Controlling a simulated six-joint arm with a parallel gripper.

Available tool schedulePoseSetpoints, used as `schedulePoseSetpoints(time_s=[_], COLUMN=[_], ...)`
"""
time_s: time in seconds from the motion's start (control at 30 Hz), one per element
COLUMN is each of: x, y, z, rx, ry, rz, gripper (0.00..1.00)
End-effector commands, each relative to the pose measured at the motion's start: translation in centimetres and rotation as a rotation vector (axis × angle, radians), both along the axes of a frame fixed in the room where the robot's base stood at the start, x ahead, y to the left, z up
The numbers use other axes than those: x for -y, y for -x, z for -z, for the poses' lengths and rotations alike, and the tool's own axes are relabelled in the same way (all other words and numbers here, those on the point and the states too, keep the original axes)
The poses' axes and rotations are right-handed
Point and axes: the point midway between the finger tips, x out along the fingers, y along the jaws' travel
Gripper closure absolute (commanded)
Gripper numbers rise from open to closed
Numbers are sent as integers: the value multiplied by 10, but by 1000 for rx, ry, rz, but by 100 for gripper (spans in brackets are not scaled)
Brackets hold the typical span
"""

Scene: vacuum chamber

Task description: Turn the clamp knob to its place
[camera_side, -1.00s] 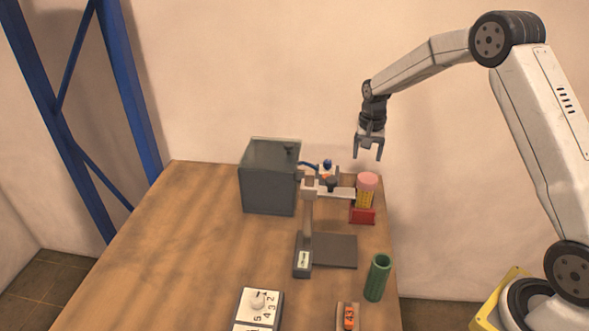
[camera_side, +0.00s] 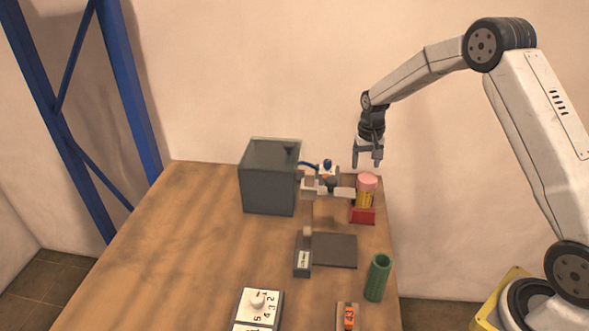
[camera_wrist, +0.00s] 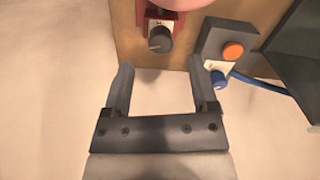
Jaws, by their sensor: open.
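My gripper (camera_side: 367,161) is open and empty, pointing down above the table's far right corner, over the pink-topped yellow cylinder. In the wrist view its two fingers (camera_wrist: 160,68) are spread wide. A dark round knob (camera_wrist: 160,39) on a pale plate at a red bracket (camera_wrist: 146,14) lies beyond the fingertips, between them in the picture and apart from them. It looks like the clamp knob, but I cannot be sure. A blue knob (camera_wrist: 219,80) shows just past the right fingertip, below an orange button (camera_wrist: 233,51) on a grey box; I cannot tell the gap.
The grey chamber box (camera_side: 268,180) stands at the back. The grey stand (camera_side: 302,257) with its pale arm, the pink-topped cylinder (camera_side: 367,182) in a red base and a green tube (camera_side: 377,278) stand at the right. The table's left is clear.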

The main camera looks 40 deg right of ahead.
Motion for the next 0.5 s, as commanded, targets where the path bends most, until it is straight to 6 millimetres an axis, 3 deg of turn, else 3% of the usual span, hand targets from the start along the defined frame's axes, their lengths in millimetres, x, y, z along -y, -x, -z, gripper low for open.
schedulePoseSetpoints(time_s=[0.2,0.5], x=[0,0], y=[0,0], z=[28,46], rx=[-2,1], ry=[0,1], rz=[0,1], gripper=[25,25])
